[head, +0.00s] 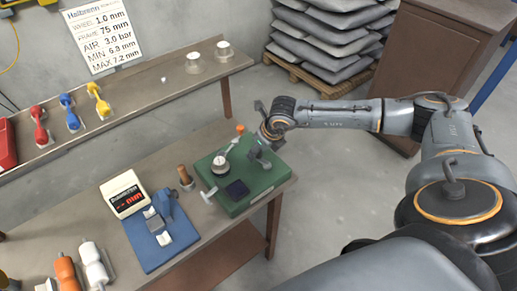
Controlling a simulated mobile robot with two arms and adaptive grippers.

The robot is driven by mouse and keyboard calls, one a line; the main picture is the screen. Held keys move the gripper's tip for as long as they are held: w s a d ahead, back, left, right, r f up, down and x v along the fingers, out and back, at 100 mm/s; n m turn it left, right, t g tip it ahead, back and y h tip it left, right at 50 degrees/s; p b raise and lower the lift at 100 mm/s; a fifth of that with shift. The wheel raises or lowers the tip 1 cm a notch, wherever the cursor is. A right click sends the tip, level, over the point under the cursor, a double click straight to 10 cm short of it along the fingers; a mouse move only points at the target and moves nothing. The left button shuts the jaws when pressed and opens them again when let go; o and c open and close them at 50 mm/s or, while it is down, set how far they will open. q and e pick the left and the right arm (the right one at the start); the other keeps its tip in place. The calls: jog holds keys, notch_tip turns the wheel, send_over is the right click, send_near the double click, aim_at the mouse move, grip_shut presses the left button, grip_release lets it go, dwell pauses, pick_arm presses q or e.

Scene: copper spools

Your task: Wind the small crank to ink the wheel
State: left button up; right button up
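A green base (262,184) stands on the bench's right end. It carries a round pale wheel-like part (220,164), a dark square pad (237,189), a pale T-shaped handle (208,196) and a thin lever with an orange knob (240,129). I cannot tell for sure which of these is the small crank. My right gripper (262,130) is at the base's far right edge, close beside the orange knob, with a visible gap to it. Its fingers are dark and small, partly merged with grey parts of the fixture, so their opening is unclear. My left gripper is out of view.
Left of the base are a wooden-handled tool (185,176), a blue fixture (157,232) and a white display box (124,195). Orange (66,273) and white (95,264) spool-like items lie at the front left. A back shelf (140,90) holds coloured tools. Floor right of the bench is clear.

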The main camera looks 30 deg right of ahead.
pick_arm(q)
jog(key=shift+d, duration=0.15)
pick_arm(e)
grip_shut()
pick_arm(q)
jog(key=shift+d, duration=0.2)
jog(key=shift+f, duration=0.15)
